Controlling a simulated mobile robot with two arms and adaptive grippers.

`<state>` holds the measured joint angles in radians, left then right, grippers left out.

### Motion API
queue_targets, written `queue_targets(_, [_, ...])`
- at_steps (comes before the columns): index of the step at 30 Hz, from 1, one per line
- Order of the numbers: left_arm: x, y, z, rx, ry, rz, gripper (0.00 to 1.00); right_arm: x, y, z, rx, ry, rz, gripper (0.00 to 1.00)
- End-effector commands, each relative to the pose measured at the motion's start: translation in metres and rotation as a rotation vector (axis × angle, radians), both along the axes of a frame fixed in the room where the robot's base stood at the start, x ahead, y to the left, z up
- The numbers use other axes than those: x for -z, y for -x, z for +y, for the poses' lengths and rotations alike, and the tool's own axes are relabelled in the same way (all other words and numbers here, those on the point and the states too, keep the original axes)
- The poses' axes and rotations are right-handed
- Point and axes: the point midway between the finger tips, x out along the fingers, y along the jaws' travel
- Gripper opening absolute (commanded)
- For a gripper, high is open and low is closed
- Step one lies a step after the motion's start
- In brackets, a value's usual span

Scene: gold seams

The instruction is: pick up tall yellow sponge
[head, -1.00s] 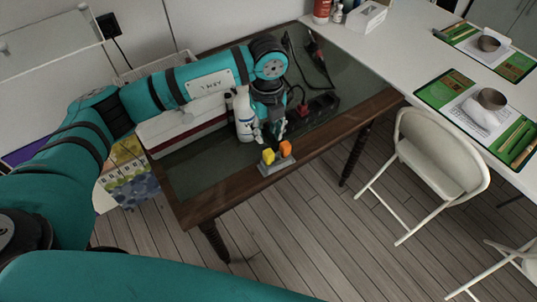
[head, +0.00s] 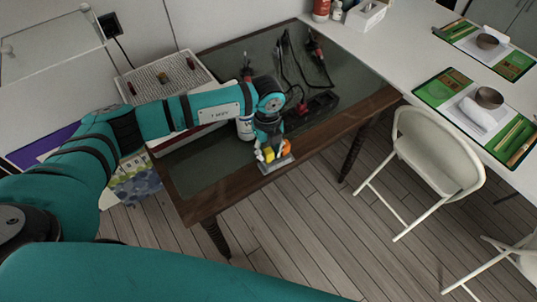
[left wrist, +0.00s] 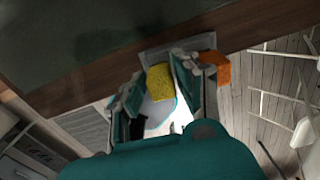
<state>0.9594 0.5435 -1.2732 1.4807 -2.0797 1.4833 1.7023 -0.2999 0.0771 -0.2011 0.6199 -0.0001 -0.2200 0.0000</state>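The yellow sponge (head: 268,154) stands in a small grey holder (head: 277,165) at the front edge of the glass-topped table, beside an orange sponge (head: 286,147). My left gripper (head: 264,153) is down at the yellow sponge, partly hiding it. In the left wrist view the yellow sponge (left wrist: 160,82) lies between the two fingers of my left gripper (left wrist: 158,88). The fingers are apart, and I see no clear grip on it. The orange sponge (left wrist: 216,69) is outside the right-hand finger. My right gripper is not in view.
A white bottle (head: 244,130) stands just behind my left gripper. A white chair (head: 440,150) stands to the right. A tray-like perforated board (head: 165,77) is at the back left.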

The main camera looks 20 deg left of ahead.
Motion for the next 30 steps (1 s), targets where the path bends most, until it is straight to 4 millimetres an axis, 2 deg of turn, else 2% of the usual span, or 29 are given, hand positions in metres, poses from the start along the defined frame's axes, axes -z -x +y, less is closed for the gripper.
queue_targets(1, [0.0, 0.0, 0.0, 0.0, 0.0, 0.0, 0.26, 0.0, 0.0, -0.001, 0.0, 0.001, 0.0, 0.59])
queue_targets(4, [0.0, 0.0, 0.0, 0.0, 0.0, 0.0, 0.13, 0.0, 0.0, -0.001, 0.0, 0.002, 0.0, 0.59])
queue_targets(16, [-0.004, -0.001, 0.0, 0.0, 0.0, -0.001, 0.12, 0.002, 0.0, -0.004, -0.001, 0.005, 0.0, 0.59])
queue_targets(20, [-0.015, -0.001, 0.0, 0.001, 0.001, -0.004, 0.12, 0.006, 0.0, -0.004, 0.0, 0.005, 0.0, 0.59])
queue_targets(24, [-0.036, -0.001, 0.0, 0.001, 0.001, -0.006, 0.12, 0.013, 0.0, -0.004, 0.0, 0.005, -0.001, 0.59])
queue_targets(30, [-0.038, 0.02, -0.043, 0.007, 0.004, -0.002, 0.12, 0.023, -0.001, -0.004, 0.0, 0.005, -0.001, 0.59])
